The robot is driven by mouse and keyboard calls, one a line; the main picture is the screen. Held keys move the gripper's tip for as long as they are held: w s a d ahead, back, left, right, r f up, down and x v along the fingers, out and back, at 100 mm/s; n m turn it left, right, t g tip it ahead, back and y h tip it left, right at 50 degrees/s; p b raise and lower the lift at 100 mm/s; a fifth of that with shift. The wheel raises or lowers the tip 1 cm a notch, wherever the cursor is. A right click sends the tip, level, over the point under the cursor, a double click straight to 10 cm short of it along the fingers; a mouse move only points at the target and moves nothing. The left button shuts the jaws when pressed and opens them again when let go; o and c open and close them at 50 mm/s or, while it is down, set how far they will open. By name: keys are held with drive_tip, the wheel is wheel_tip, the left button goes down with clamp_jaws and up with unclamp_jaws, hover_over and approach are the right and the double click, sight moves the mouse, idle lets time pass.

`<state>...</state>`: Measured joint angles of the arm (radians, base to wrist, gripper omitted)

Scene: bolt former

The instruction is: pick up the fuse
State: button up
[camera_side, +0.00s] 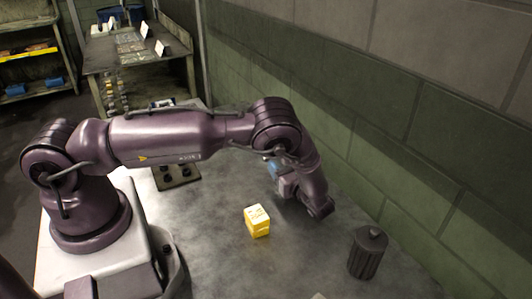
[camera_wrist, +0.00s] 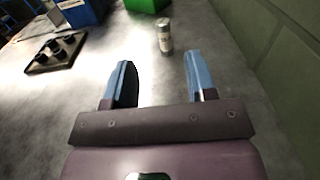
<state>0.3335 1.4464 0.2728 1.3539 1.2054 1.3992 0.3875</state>
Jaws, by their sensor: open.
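A small upright cylinder with a pale, speckled side and grey ends, which looks like the fuse (camera_wrist: 165,36), stands on the grey table in the wrist view. I cannot make it out in the side view, where my arm may hide it. My gripper (camera_wrist: 159,62) is open and empty, its two blue fingers apart. The cylinder shows beyond the fingertips, roughly in line with the gap between them and not touched. In the side view my gripper (camera_side: 274,168) is partly hidden by my wrist, above the table.
A black tray with dark knobs (camera_wrist: 56,52) lies at the left, with a blue box (camera_wrist: 82,11) and a green object (camera_wrist: 146,4) farther back. A yellow box (camera_side: 257,221) and a dark ribbed canister (camera_side: 368,253) stand nearer the side camera. A green block wall (camera_side: 420,150) borders the table.

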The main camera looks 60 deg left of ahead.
drive_tip(key=shift+f, duration=0.4)
drive_tip(key=shift+a+m+t, duration=0.3)
drive_tip(key=shift+a, duration=0.1)
drive_tip(key=a, duration=0.6)
drive_tip(key=shift+w+a, duration=0.15)
drive_tip(key=shift+a, duration=0.1)
drive_tip(key=a, duration=0.5)
drive_tip(key=shift+w+a+r, duration=0.15)
drive_tip(key=shift+w+a, duration=0.05)
drive_tip(key=shift+a, duration=0.1)
clamp_jaws()
